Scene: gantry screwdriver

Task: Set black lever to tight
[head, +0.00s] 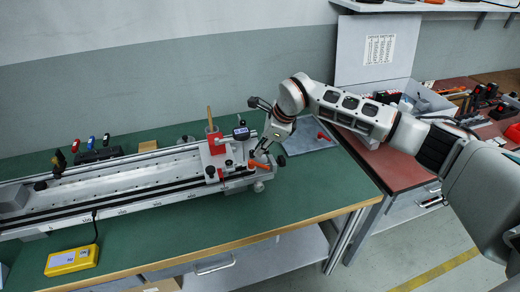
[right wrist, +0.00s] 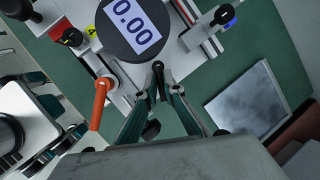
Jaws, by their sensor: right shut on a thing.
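The gantry carriage (head: 216,158) stands at the right end of a long rail on the green bench. My right gripper (head: 262,150) reaches down at the carriage's right side. In the right wrist view its two dark fingers (right wrist: 155,91) close around a slim dark piece, which appears to be the black lever (right wrist: 158,72); the fingers hide much of it. An orange lever (right wrist: 99,103) stands just left of the fingers, apart from them; it also shows in the head view (head: 259,165). A round display (right wrist: 137,27) reading 0.00 lies above the fingertips. My left gripper is out of view.
A grey plate (head: 306,136) lies on the bench right of the gripper. A yellow box (head: 72,260) with a cable sits at the front left. Small coloured tools (head: 90,145) stand behind the rail. The bench front, right of the yellow box, is clear.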

